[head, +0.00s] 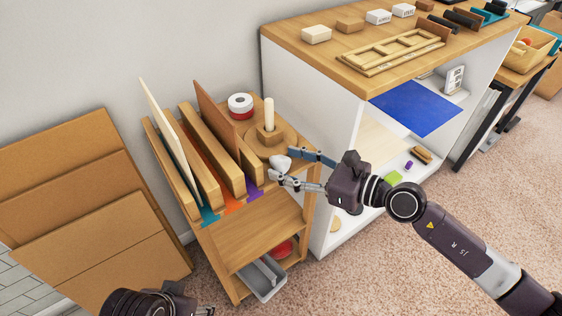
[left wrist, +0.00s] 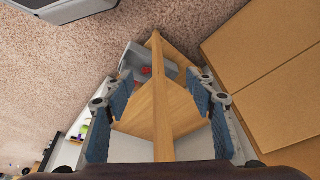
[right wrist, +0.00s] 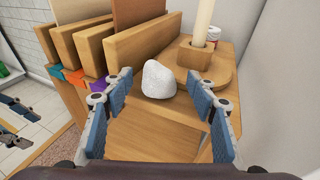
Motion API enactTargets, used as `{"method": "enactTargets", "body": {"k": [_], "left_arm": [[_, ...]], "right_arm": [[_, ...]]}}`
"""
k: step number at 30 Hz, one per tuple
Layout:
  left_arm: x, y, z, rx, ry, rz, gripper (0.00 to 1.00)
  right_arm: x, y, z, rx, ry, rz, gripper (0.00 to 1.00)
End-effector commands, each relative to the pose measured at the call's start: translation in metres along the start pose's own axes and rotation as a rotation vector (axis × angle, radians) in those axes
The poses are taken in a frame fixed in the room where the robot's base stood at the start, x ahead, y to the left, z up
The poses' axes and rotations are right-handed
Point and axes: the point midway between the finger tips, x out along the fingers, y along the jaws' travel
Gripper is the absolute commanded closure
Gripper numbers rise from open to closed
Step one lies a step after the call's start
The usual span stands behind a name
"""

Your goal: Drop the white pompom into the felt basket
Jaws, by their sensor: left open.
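The white pompom (head: 280,163), a lumpy white ball, is at the front edge of the wooden stand's top, before the round wooden base. It also shows in the right wrist view (right wrist: 158,80). My right gripper (head: 284,166) is open, its fingers on either side of the pompom with gaps showing. A grey open bin (head: 262,279) sits low in the stand and may be the felt basket; its material is unclear. My left gripper (left wrist: 161,78) is open and empty above the stand's corner, with the grey bin (left wrist: 135,60) beyond; the head view shows little of it.
Upright boards stand in wooden slots (head: 170,160) left of the pompom. A wooden post (head: 269,115) and a red-and-white tape roll (head: 240,105) stand behind it. A white cabinet (head: 300,90) with a wooden top is at right. Large brown panels (head: 90,210) lean at left.

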Motion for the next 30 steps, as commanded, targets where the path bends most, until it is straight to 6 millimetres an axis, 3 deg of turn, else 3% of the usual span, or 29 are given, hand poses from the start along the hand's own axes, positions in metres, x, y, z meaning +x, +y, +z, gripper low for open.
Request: {"method": "enactTargets", "body": {"k": [1, 8, 24, 30], "left_arm": [[0.000, 0.000, 0.000, 0.000, 0.000, 0.000, 0.49], [0.000, 0.000, 0.000, 0.000, 0.000, 0.000, 0.49], [0.000, 0.000, -0.002, 0.000, 0.003, 0.000, 0.49], [0.029, 0.001, -0.002, 0.003, -0.020, 0.003, 0.49]], "right_arm": [[0.000, 0.000, 0.000, 0.000, 0.000, 0.000, 0.52], [0.000, 0.000, 0.000, 0.000, 0.000, 0.000, 0.77], [-0.002, 0.000, 0.009, 0.000, -0.001, 0.000, 0.80], [-0.007, 0.000, 0.033, -0.002, -0.001, 0.001, 0.80]]}}
